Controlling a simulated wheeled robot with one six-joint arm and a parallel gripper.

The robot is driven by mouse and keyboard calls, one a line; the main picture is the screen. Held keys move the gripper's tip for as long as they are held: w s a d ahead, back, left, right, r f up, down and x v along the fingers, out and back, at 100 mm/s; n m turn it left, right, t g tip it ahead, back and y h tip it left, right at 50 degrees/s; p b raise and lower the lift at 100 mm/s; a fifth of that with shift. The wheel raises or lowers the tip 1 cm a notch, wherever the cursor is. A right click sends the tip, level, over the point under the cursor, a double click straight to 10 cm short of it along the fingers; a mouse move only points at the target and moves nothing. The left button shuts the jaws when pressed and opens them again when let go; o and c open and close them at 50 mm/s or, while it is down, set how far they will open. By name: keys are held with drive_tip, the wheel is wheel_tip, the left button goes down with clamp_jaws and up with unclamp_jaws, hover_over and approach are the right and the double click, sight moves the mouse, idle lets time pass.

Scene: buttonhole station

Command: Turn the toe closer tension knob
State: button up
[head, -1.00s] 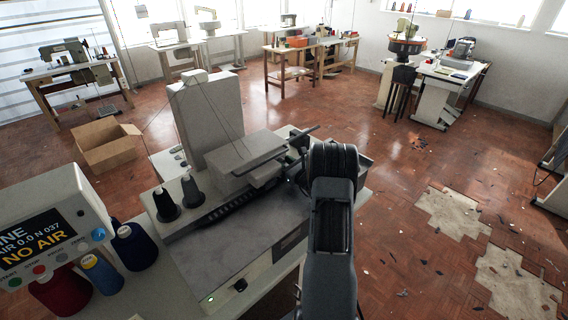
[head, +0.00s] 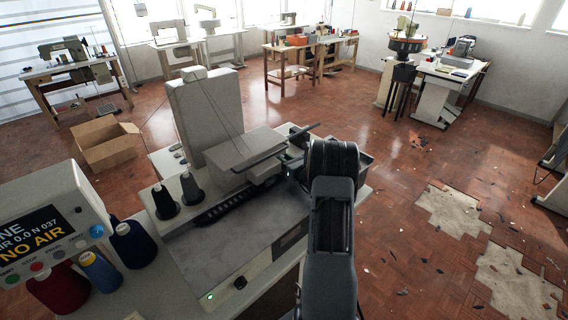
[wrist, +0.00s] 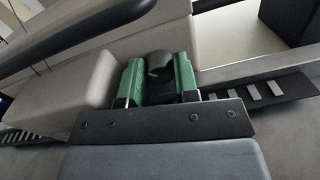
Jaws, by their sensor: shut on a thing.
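The dark round knob (wrist: 160,68) sits between the two green fingers of my gripper (wrist: 159,74) in the wrist view. The fingers are shut on its sides, and only its upper rounded part shows. In the head view, my dark arm reaches the right end of the pale grey machine (head: 200,262) and hides most of the gripper and the knob. The angle of the knob cannot be told.
A long dark bar (head: 272,152) crosses over the machine's grey head, left of my wrist. Black thread cones (head: 192,188) stand on the machine. A control box (head: 45,232) and coloured cones (head: 132,245) are at left. Open floor lies to the right.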

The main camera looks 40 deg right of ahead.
drive_tip(key=shift+m, duration=1)
drive_tip(key=o, duration=0.6)
drive_tip(key=shift+o, duration=0.2)
drive_tip(key=shift+s, duration=0.1)
drive_tip(key=s+b, duration=0.1)
drive_tip(key=s, duration=0.3)
drive_tip(key=s+d, duration=0.1)
drive_tip(key=s, duration=0.4)
drive_tip(key=s+b, duration=0.1)
drive_tip(key=s, duration=0.3)
drive_tip(key=shift+s+d+r+b, duration=0.15)
drive_tip(key=shift+s+d+b, duration=0.05)
drive_tip(key=shift+s+b, duration=0.1)
